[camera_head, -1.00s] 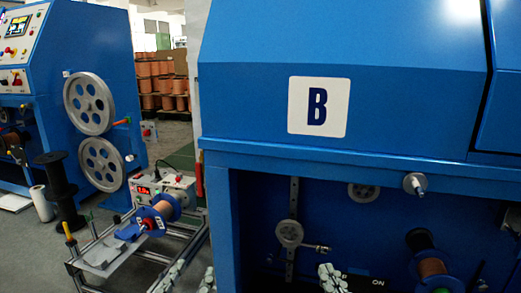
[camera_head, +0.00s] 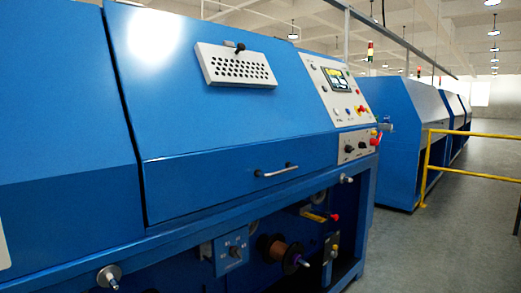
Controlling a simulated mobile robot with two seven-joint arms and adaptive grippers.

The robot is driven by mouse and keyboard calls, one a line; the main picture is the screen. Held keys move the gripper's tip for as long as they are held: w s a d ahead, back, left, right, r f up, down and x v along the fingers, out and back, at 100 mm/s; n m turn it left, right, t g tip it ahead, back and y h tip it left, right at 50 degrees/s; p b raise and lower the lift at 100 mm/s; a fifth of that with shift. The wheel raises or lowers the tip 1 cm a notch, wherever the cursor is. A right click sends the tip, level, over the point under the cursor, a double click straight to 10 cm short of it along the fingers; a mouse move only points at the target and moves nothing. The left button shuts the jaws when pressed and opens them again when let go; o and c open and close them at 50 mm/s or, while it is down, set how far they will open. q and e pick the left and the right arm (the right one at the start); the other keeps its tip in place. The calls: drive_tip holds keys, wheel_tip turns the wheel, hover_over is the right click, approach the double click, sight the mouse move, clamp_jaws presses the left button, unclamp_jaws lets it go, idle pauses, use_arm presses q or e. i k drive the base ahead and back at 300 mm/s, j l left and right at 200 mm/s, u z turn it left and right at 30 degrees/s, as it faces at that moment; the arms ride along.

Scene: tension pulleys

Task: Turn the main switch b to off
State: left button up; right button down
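The blue machine (camera_head: 215,130) fills the left and middle of the view. Its sloped control panel (camera_head: 338,92) at the right end has a lit screen (camera_head: 338,79) and several coloured buttons. Below it is a smaller grey panel (camera_head: 356,146) with dark knobs and a red handle or knob (camera_head: 375,141) at its right edge. I cannot read any label there, so I cannot tell which control is main switch b or how it is set. Neither of my grippers is in view.
A horizontal bar handle (camera_head: 277,170) and a vented grey plate (camera_head: 235,65) are on the machine's front. A copper spool (camera_head: 285,252) sits in the open lower bay. A yellow railing (camera_head: 428,160) stands at right. Grey floor (camera_head: 430,245) is clear between.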

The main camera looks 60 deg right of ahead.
sight(373, 142)
drive_tip(key=z, duration=2.75)
drive_tip(key=i+l+z, duration=0.35)
drive_tip(key=i, duration=0.5)
drive_tip(key=i+z, duration=0.3)
drive_tip(key=i, duration=0.6)
drive_tip(key=i+u, duration=0.15)
drive_tip(key=i, duration=0.35)
drive_tip(key=i+l+u, duration=0.15)
drive_tip(key=i, duration=0.4)
drive_tip(key=i+l+u, duration=0.15)
drive_tip(key=i, duration=0.35)
